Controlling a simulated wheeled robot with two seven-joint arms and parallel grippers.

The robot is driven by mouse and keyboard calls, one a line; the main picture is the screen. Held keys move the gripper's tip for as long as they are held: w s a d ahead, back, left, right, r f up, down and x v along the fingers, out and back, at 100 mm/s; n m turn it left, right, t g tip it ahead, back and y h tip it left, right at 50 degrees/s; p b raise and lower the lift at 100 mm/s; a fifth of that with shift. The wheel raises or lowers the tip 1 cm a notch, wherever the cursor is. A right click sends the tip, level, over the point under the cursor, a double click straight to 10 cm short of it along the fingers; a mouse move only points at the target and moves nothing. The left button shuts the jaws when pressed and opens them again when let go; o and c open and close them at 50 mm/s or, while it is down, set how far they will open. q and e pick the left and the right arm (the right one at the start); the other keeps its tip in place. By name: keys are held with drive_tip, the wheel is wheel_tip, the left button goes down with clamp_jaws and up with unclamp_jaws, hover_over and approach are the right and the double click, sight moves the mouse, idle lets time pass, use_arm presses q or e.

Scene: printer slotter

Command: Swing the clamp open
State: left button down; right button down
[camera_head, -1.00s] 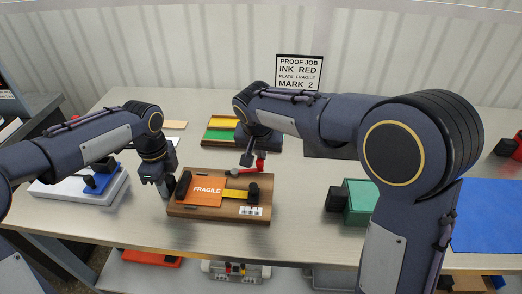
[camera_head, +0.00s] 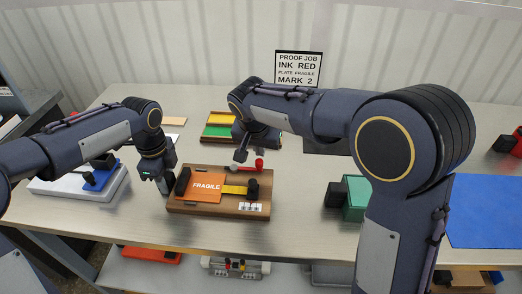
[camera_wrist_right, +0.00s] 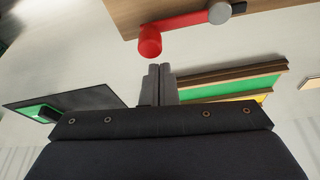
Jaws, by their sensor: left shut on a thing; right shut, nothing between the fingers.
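The clamp is a red lever with an upright red knob (camera_head: 259,163) and a grey pivot, at the back edge of the wooden board (camera_head: 246,211). An orange plate marked FRAGILE (camera_head: 207,188) lies on the board. My right gripper (camera_head: 240,157) is shut and empty, left of the knob in the head view. In the right wrist view its fingertips (camera_wrist_right: 160,68) are close to the knob (camera_wrist_right: 150,42), seemingly apart from it; the pivot (camera_wrist_right: 219,13) is to the right. My left gripper (camera_head: 166,190) is shut at the board's left edge; its fingertips are partly hidden.
A green and yellow tray (camera_head: 219,132) stands behind the board, next to my right wrist. A green block with a black part (camera_head: 354,199) is to the right. A white base with a blue piece (camera_head: 75,190) is at left. Table between board and green block is clear.

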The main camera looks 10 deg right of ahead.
drive_tip(key=shift+w+d, duration=0.35)
drive_tip(key=shift+w, duration=0.15)
drive_tip(key=w+d, duration=0.2)
drive_tip(key=shift+w, duration=0.35)
drive_tip(key=v, duration=1)
drive_tip(key=shift+a, duration=0.4)
drive_tip(key=shift+s, duration=0.15)
use_arm(q)
drive_tip(key=c, duration=1)
unclamp_jaws()
